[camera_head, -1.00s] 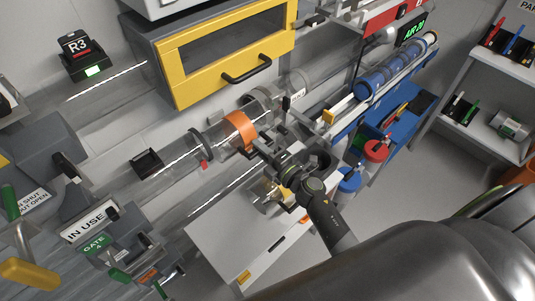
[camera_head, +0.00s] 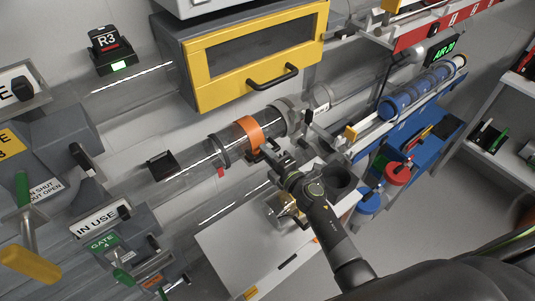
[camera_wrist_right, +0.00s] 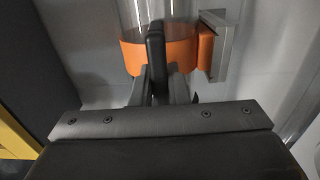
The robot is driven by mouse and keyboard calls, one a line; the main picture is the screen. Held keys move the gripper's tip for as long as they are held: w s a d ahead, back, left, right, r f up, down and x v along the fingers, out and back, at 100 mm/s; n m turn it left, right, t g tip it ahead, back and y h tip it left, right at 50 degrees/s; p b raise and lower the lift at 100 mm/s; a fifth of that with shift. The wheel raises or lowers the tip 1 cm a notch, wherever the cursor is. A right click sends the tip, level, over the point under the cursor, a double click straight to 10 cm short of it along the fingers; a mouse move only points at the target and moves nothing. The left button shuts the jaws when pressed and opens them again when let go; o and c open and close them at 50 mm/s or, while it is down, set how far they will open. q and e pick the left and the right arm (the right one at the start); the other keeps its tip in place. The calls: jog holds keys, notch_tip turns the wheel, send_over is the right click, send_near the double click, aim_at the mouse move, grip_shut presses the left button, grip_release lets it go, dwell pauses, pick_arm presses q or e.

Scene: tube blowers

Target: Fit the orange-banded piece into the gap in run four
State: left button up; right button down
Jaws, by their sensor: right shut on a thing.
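The orange-banded piece (camera_head: 249,133) is a clear tube with an orange band around its middle. It lies in line with a clear tube run (camera_head: 195,160) along the wall, between a dark collar on the left and a grey collar on the right. I cannot tell whether its ends touch the run. My right gripper (camera_head: 266,151) is shut on the piece at the orange band. In the right wrist view the orange band (camera_wrist_right: 184,54) and clear tube lie just beyond the dark fingers (camera_wrist_right: 155,75). My left gripper is not in view.
A yellow-framed cabinet (camera_head: 260,55) with a dark handle is above the piece. A white-topped cabinet (camera_head: 245,245) stands below. Blue capped tubes (camera_head: 420,92) lie on a rack at right. A grey gate unit labelled IN USE (camera_head: 98,220) is at lower left.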

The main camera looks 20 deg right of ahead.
jog(key=shift+f, duration=0.25)
dwell(0.7)
jog(key=c, duration=1.3)
grip_release()
jog(key=shift+f, duration=0.1)
jog(key=shift+s, duration=0.15)
jog(key=b+v, duration=0.2)
jog(key=v, duration=1.5)
